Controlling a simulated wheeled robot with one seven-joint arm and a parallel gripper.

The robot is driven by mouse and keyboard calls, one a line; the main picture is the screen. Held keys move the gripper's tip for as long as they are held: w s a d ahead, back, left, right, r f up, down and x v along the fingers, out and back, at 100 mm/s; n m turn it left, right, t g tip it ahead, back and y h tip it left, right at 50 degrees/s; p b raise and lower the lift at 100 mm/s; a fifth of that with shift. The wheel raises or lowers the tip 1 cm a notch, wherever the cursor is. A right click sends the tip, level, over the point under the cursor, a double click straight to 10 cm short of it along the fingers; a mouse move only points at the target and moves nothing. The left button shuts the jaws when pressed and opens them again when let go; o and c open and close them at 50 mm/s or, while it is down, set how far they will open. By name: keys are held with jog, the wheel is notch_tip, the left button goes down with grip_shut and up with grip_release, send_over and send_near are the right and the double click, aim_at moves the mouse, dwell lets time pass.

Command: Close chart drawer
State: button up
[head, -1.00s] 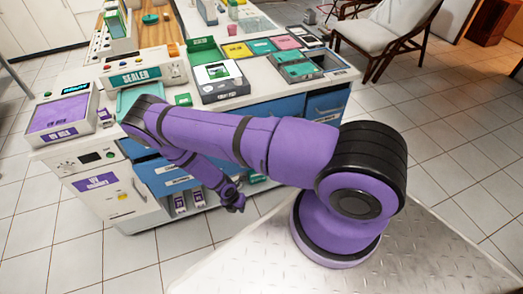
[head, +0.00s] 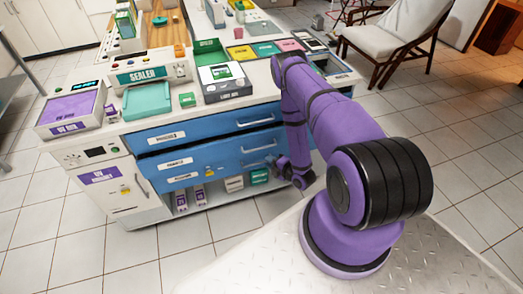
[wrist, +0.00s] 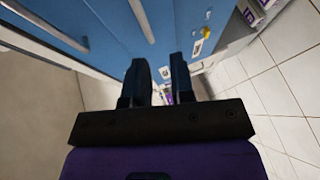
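The blue drawer unit under the counter shows a top drawer (head: 205,132) and a drawer front below it (head: 215,157), each with a label at left and a bar handle at right. The lower front seems to stand forward of the top one; I cannot read which label says chart. My gripper (head: 300,180) is low at the unit's right end, beside the lower front. In the wrist view my gripper (wrist: 159,85) has its two fingers apart with nothing between them. Blue fronts (wrist: 105,30) and a bar handle (wrist: 142,20) lie beyond the fingertips.
A white cabinet (head: 122,190) adjoins the drawers at left. An open shelf below holds small purple and green boxes (head: 259,177). The sealer (head: 150,70) and a grey box (head: 228,90) stand on the counter. The tiled floor in front is clear. A chair (head: 385,40) stands behind at right.

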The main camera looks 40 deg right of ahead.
jog(key=shift+t+h, duration=0.4)
jog(key=w, duration=0.6)
jog(key=w+d, duration=0.1)
jog(key=w, duration=0.3)
jog(key=shift+f, duration=0.35)
jog(key=shift+c, duration=0.3)
grip_shut()
